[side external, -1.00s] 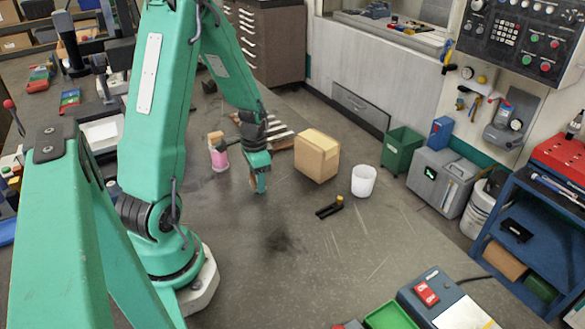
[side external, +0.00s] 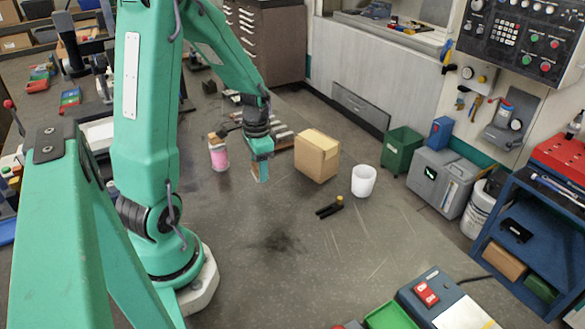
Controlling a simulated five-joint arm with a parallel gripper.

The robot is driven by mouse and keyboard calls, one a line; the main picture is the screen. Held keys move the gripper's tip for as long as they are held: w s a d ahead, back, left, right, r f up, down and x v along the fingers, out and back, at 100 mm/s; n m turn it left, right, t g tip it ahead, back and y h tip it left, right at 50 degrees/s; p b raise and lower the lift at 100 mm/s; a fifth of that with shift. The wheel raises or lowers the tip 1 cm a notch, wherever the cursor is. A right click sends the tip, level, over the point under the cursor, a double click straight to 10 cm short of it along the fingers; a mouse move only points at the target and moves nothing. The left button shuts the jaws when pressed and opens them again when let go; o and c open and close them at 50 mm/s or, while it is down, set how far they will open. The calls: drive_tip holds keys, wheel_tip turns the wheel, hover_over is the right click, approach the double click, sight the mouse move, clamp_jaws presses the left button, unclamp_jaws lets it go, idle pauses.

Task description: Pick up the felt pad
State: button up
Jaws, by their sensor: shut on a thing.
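My gripper (side external: 262,175), at the end of the green arm, points down over the grey floor, left of the cardboard box. It is shut on a small tan piece (side external: 257,170), which I take to be the felt pad. Only a little of the piece shows beside the fingers, so its full shape is hidden. The fingertips appear a little above the floor, though the exact gap is hard to tell.
A cardboard box (side external: 317,156) stands right of my gripper, with a white cup (side external: 363,181) and a black clamp-like part (side external: 329,207) beyond. A pink-and-white container (side external: 218,153) stands left. Slatted pallet boards (side external: 283,138) lie behind. The floor in front is clear.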

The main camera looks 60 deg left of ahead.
drive_tip(key=d+r, duration=0.6)
drive_tip(key=d, duration=0.3)
drive_tip(key=shift+w+d, duration=0.35)
drive_tip(key=shift+d, duration=0.05)
